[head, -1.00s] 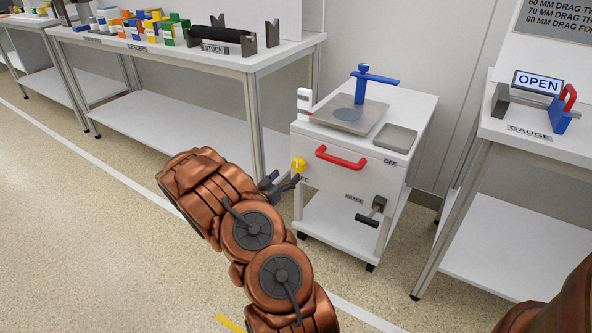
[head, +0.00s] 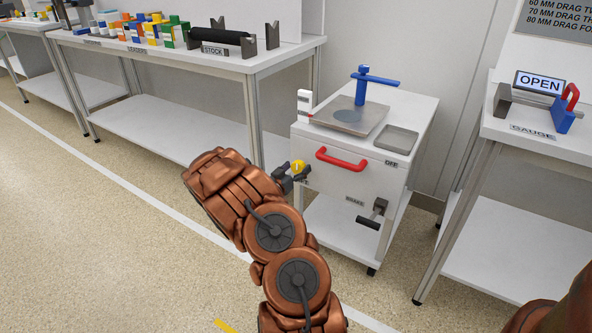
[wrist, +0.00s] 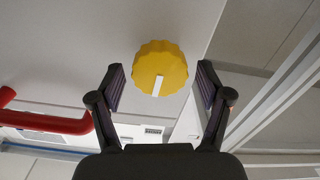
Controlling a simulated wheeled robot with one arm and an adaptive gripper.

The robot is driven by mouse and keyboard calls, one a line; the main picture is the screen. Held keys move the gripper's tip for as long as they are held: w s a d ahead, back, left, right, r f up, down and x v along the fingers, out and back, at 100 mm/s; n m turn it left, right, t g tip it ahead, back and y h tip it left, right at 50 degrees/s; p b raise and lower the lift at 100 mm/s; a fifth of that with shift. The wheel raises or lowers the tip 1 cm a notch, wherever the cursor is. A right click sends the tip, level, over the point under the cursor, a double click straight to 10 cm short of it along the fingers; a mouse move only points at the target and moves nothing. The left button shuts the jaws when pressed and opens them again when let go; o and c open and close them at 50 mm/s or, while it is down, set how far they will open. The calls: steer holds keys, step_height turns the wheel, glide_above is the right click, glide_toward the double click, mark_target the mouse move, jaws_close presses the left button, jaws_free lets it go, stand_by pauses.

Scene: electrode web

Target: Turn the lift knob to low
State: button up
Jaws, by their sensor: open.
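The yellow lift knob (head: 297,167) is on the front of the white cart, at its left edge. In the wrist view the knob (wrist: 160,68) is a ridged yellow disc with a white pointer mark that runs from its middle to its lower edge, tilted slightly left. My gripper (head: 292,172) is at the knob in the head view. In the wrist view my gripper (wrist: 159,83) is open, with one finger on each side of the knob and a visible gap at both sides. Any label around the knob is hidden or unreadable.
A red handle (head: 342,159) is right of the knob; it also shows at left in the wrist view (wrist: 55,122). A brake lever (head: 373,214) sits lower on the cart. The stock table (head: 252,66) stands left and the gauge table (head: 540,135) right. Floor is open at left.

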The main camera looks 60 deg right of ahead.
steer(key=c, duration=1.2)
steer(key=shift+o, duration=0.2)
steer(key=shift+n+p, duration=0.4)
steer(key=shift+p, duration=0.6)
steer(key=o, duration=1.2)
steer(key=shift+c, duration=0.2)
steer(key=a, duration=1.2)
steer(key=shift+s, duration=0.25)
